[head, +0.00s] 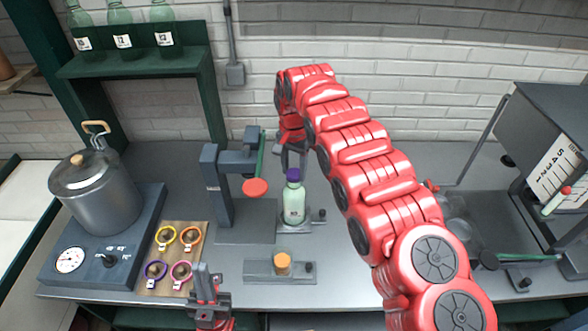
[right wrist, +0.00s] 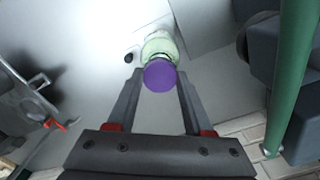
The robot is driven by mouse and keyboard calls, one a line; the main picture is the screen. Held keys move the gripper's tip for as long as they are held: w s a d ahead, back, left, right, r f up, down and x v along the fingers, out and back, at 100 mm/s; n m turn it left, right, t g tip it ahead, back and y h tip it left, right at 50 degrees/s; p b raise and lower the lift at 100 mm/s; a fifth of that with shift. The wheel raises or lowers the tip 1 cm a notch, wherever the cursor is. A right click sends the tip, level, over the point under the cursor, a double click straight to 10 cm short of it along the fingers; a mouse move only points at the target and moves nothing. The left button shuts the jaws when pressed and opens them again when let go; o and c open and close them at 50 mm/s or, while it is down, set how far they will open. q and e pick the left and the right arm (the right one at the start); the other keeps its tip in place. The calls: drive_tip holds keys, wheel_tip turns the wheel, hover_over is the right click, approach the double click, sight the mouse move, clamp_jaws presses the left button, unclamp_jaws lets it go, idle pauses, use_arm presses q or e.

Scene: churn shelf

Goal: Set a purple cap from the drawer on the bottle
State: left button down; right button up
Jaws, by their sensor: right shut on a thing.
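A pale green bottle (head: 294,203) with a label stands upright on a small grey plate on the bench. A purple cap (head: 293,175) is at the top of its neck; whether it is seated cannot be told. My right gripper (head: 292,161) reaches down from above and is shut on the cap. In the right wrist view the cap (right wrist: 159,76) sits between the fingertips, with the bottle (right wrist: 160,46) right behind it. My left gripper (head: 207,281) is low at the bench's front edge, away from the bottle; its opening is unclear. The drawer's inside is not seen.
A press with a red disc (head: 255,187) stands just left of the bottle. An orange cap (head: 283,263) sits on a plate in front. A pot (head: 97,190) and a board with coloured rings (head: 172,236) are left. A scale device (head: 555,165) is right.

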drive_tip(key=shift+f, duration=0.1)
idle(0.3)
drive_tip(key=o, duration=1.4)
drive_tip(key=shift+c, duration=0.9)
drive_tip(key=shift+r, duration=1.45)
wheel_tip(320, 180, up, 2)
drive_tip(key=shift+r+p, duration=0.15)
drive_tip(key=shift+p, duration=0.3)
drive_tip(key=shift+r+p, duration=0.65)
drive_tip(key=shift+r, duration=0.3)
